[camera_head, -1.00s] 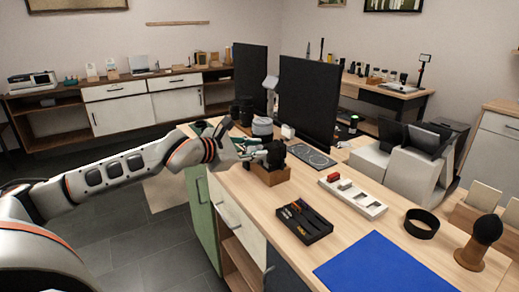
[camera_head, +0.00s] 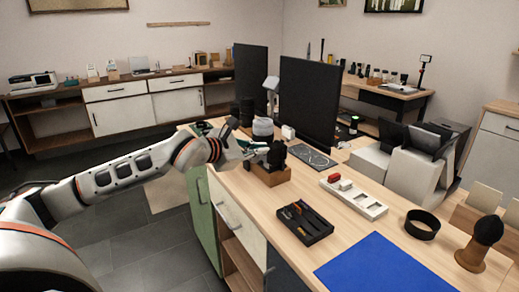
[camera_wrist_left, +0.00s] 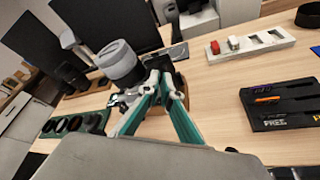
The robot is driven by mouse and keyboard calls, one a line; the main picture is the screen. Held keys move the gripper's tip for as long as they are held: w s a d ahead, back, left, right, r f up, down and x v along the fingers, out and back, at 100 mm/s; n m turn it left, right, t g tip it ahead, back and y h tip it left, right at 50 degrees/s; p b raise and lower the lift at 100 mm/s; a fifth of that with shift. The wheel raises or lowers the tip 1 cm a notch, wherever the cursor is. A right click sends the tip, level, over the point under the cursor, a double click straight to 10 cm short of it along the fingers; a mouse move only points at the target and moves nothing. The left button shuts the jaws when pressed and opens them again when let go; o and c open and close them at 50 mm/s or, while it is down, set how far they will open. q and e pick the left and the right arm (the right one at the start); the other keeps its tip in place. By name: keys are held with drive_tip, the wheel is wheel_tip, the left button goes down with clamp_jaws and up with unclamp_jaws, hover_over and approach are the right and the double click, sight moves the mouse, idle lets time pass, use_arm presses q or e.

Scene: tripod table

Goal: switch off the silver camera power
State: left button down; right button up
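A dark camera (camera_head: 276,153) stands on a wooden block (camera_head: 268,175) near the left edge of the table. A grey-silver cylinder (camera_head: 262,127), perhaps the silver camera's lens, shows just behind it; in the left wrist view a silver cylinder (camera_wrist_left: 118,62) is beside the fingertips. My left gripper (camera_wrist_left: 164,84) has teal fingers that converge, and its tips look together with nothing seen between them. In the head view it (camera_head: 262,148) is right at the dark camera; I cannot tell whether it touches. No power switch can be made out. My right gripper is not in view.
A black tray with pens (camera_head: 304,222), a white holder (camera_head: 354,195), a blue mat (camera_head: 376,265) and a black ring (camera_head: 421,224) lie to the right. Bare tabletop (camera_head: 240,183) lies in front of the block.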

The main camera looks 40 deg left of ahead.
use_arm(q)
drive_tip(key=shift+w+a+r+n+g+h, duration=0.15)
drive_tip(key=shift+a+n+g+h, duration=0.2)
drive_tip(key=shift+n, duration=0.45)
drive_tip(key=shift+w+a+r+n+g+h, duration=0.1)
drive_tip(key=shift+w+a+n+g+h, duration=0.15)
drive_tip(key=shift+n+h, duration=0.45)
drive_tip(key=shift+w+a+r+n+g+h, duration=0.15)
drive_tip(key=shift+a+n+h, duration=0.25)
drive_tip(key=shift+n, duration=0.5)
drive_tip(key=shift+s+f, duration=0.1)
drive_tip(key=c, duration=2.3)
unclamp_jaws()
